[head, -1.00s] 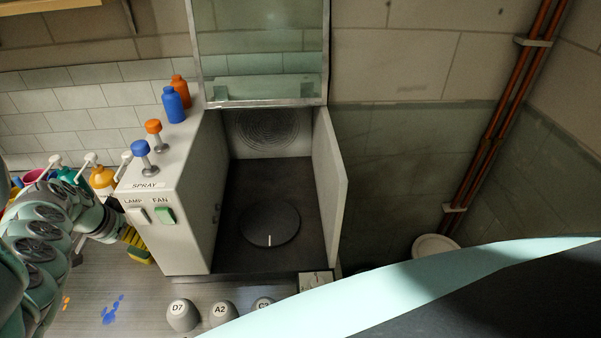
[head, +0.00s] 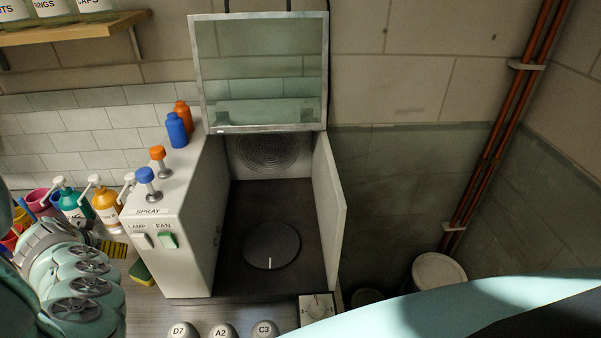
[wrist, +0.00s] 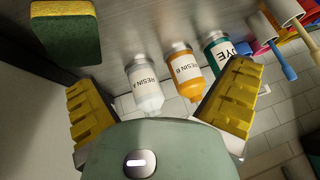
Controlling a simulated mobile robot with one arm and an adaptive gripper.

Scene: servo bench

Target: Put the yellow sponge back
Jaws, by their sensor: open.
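The yellow sponge (head: 141,273) with a dark green side rests on the metal bench, close to the left side of the spray booth. In the wrist view the sponge (wrist: 66,32) is at the upper left, beyond the left fingertip and outside the jaws. My gripper (wrist: 163,84) is open, with its two yellow ribbed fingers wide apart and nothing held between them. In the head view my gripper (head: 114,248) is left of the sponge and apart from it; my arm hides part of the bench there.
Pump bottles labelled RESIN A (wrist: 146,92), RESIN B (wrist: 184,74) and DYE (wrist: 219,52) stand near my gripper. The booth (head: 180,230) is to the right, its door open. Grey caps D7 (head: 182,330), A2 (head: 222,331) and C3 (head: 264,329) stand in front.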

